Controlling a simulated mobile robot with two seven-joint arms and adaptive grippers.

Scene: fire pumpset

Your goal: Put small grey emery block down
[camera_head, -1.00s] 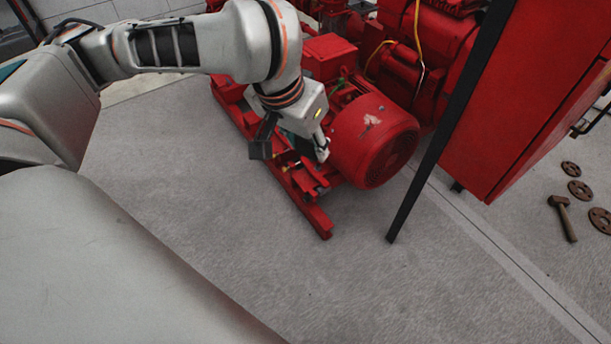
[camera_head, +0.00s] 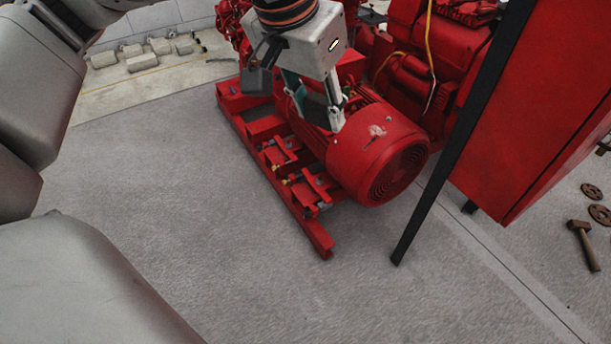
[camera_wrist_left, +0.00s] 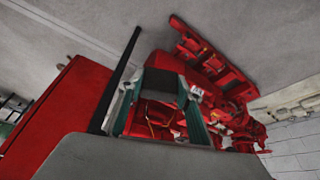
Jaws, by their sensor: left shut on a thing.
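My left gripper (camera_head: 315,110) comes down from the top of the head view, over the red motor and its base rail. It is shut on the small grey emery block (camera_head: 317,107), a dark grey piece between its fingers. In the left wrist view, the block (camera_wrist_left: 161,82) shows between the fingertips, with red machinery behind it. The fingers hide part of the block. I cannot tell whether the block touches the motor. My right gripper is not in view.
The red motor (camera_head: 375,150) sits on a red base frame (camera_head: 318,236). A red cabinet (camera_head: 535,100) with a black post (camera_head: 455,145) stands at right. A hammer (camera_head: 583,243) lies on the floor. Pale blocks (camera_head: 142,63) lie at back left. The front floor is clear.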

